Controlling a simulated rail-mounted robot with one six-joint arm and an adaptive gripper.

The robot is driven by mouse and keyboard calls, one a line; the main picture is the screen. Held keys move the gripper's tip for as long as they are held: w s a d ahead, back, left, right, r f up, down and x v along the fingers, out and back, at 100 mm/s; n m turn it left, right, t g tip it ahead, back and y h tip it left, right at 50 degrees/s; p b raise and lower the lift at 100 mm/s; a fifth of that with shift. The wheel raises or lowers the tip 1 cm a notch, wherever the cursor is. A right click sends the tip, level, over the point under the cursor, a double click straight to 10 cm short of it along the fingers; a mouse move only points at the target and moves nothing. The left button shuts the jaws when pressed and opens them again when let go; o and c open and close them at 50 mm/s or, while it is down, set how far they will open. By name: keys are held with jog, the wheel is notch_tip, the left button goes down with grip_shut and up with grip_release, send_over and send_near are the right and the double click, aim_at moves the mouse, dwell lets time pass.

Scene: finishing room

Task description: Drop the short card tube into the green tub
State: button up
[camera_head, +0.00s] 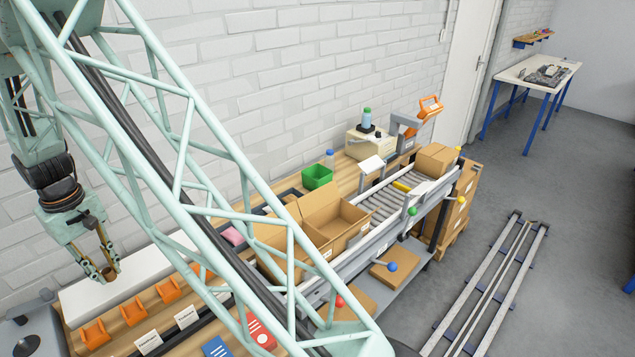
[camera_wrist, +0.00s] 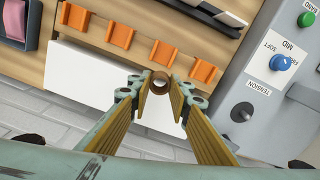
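The short card tube (camera_head: 110,274) is a small brown ring between my fingertips. In the wrist view its round open end (camera_wrist: 161,83) faces the camera, and the finger pads meet it on both sides. My gripper (camera_head: 108,268) is shut on it, above the white surface at the left of the bench. The green tub (camera_head: 317,177) stands on the bench near the wall, behind the open cardboard box and well to the right of my gripper. Its inside is only partly visible, and it is outside the wrist view.
Several orange holders (camera_wrist: 163,53) line the bench near my gripper. A grey control panel (camera_wrist: 262,100) with knobs is at the right of the wrist view. My arm crosses the head view.

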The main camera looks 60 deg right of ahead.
jog(key=s+f+b, duration=0.1)
jog(key=f+b, duration=0.1)
jog(key=s+f+b, duration=0.1)
jog(key=f+b, duration=0.1)
jog(key=s+f+b, duration=0.1)
jog(key=f+b, duration=0.1)
jog(key=f, duration=0.1)
jog(key=shift+s+b, duration=0.1)
jog(key=shift+b, duration=0.3)
jog(key=shift+s+f+b, duration=0.35)
jog(key=shift+f+b, duration=0.25)
jog(key=shift+f, duration=0.05)
jog(key=shift+d, duration=0.1)
